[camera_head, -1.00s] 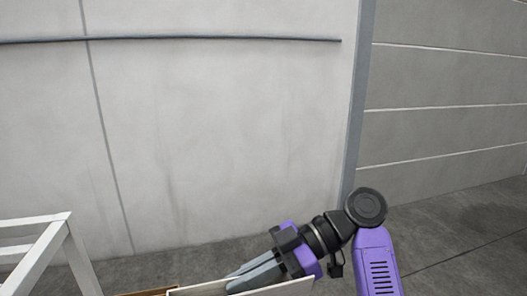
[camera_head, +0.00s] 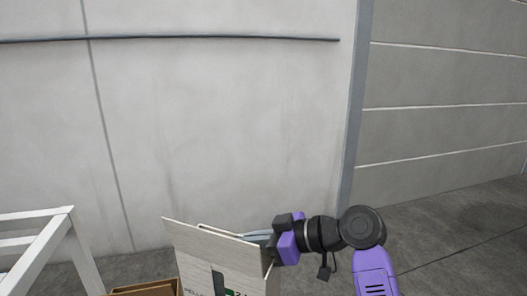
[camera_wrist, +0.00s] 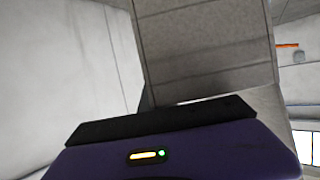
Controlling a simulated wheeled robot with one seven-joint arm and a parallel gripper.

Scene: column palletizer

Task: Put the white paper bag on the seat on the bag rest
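The white paper bag (camera_head: 205,258) is pale and box-like with dark green print, at the bottom centre of the head view. Its top stands up at a slant and its lower part is cut off by the frame. My gripper (camera_head: 258,236) points left at the bag's upper right edge. Its grey fingers are partly hidden behind the bag's top panel, and it appears shut on the bag, which has risen with it. The wrist view shows the dark edge and purple housing of my gripper, not the fingertips. The seat and bag rest cannot be made out.
A brown box edge (camera_head: 146,290) shows at the bottom, left of the bag. A white frame (camera_head: 45,250) stands at the lower left. A concrete wall (camera_head: 220,120) with a dark rail (camera_head: 190,38) closes the back. Bare floor (camera_head: 460,230) lies at the right.

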